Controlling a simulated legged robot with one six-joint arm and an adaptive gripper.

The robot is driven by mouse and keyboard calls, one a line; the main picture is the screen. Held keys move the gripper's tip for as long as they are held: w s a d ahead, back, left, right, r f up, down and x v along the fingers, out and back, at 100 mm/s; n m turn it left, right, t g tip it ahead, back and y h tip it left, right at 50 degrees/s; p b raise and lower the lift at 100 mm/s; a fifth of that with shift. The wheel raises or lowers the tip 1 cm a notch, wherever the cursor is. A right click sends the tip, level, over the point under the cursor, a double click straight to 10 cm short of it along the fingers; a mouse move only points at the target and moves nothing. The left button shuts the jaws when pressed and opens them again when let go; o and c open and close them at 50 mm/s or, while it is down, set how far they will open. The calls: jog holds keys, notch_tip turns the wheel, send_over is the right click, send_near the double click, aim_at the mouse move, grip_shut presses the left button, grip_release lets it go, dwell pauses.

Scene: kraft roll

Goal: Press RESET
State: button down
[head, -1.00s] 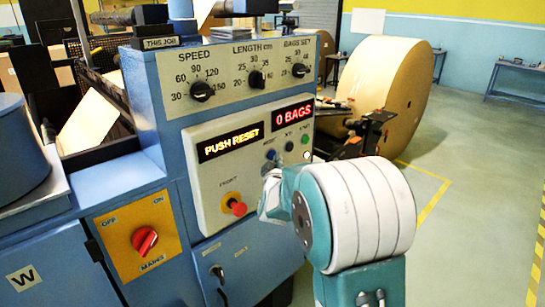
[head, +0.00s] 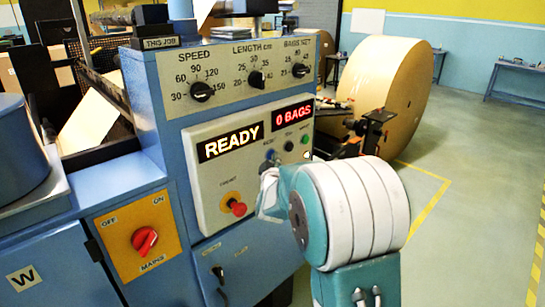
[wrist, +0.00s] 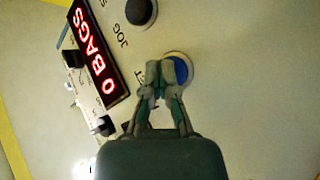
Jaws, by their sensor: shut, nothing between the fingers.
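The blue RESET button (wrist: 180,68) sits on the pale control panel, and it also shows in the head view (head: 270,154) just above my arm. My gripper (wrist: 160,70) is shut and empty, its fingertips over the near edge of the blue button in the wrist view. I cannot tell whether the tips touch the button. In the head view most of my gripper is hidden behind my own arm. The left display (head: 231,144) reads READY, and the right display (head: 292,116) reads 0 BAGS.
A black jog button (wrist: 141,12) is beside the blue one. A red emergency button (head: 238,209) stands out lower left on the panel. Dials (head: 201,91) line the panel above, and a red mains switch (head: 144,240) is at left. Open floor lies to the right.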

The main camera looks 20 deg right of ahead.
jog(key=shift+s, duration=0.15)
jog(key=shift+s+d, duration=0.25)
jog(key=shift+s, duration=0.4)
jog(key=s, duration=0.1)
jog(key=s+d, duration=0.1)
jog(key=s, duration=0.2)
jog(key=shift+s+d, duration=0.35)
dwell(0.5)
